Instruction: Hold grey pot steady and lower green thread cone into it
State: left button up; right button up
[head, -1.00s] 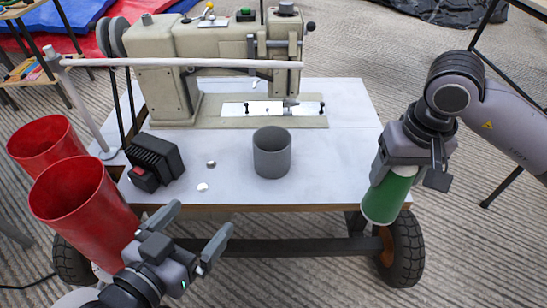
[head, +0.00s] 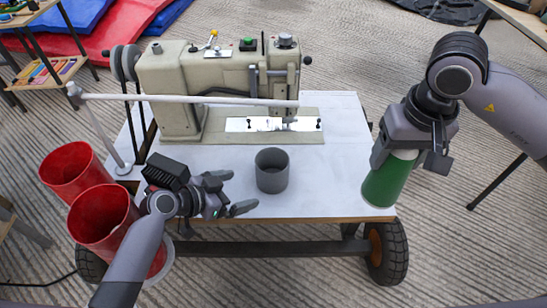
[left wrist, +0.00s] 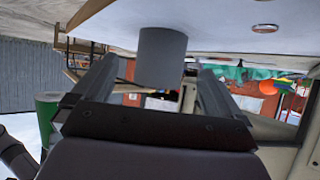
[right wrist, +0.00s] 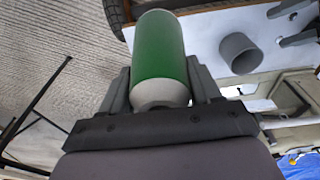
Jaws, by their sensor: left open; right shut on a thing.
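The grey pot (head: 272,171) stands upright on the white table in front of the sewing machine. It also shows in the left wrist view (left wrist: 161,56), ahead of the fingers, and in the right wrist view (right wrist: 240,53). My left gripper (head: 237,192) is open and empty, with its fingers just left of the pot and apart from it. My right gripper (head: 396,158) is shut on the green thread cone (head: 386,184) and holds it at the table's right front edge, right of the pot. The cone's white end (right wrist: 160,92) sits between the fingers.
A beige sewing machine (head: 222,79) stands at the back of the wheeled white table (head: 325,172). A pale bar (head: 190,98) crosses before it. A black box (head: 166,172) lies behind my left gripper. Two red bins (head: 70,168) stand at the left. The table between pot and cone is clear.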

aim_at(258, 176)
pick_arm(q)
jog(key=shift+w+d+r+m+g+h+p, duration=0.2)
jog(key=shift+w+r, duration=0.15)
jog(key=shift+w, duration=0.2)
jog(key=shift+w+d+r+m+g+h+p, duration=0.15)
jog(key=shift+w+r, duration=0.15)
jog(key=shift+w, duration=0.4)
jog(key=b+x, duration=0.6)
jog(key=x, duration=0.2)
jog(key=shift+f, duration=0.25)
pick_arm(e)
jog(key=f, duration=0.5)
jog(key=shift+w, duration=0.4)
pick_arm(q)
jog(key=shift+w+d+f+b, duration=0.2)
jog(key=shift+w+d+b, duration=0.2)
jog(key=shift+d+b, duration=0.35)
pick_arm(e)
jog(key=shift+f, duration=0.6)
pick_arm(q)
jog(key=c, duration=0.4)
jog(key=shift+o, duration=0.2)
pick_arm(e)
jog(key=shift+a, duration=0.1)
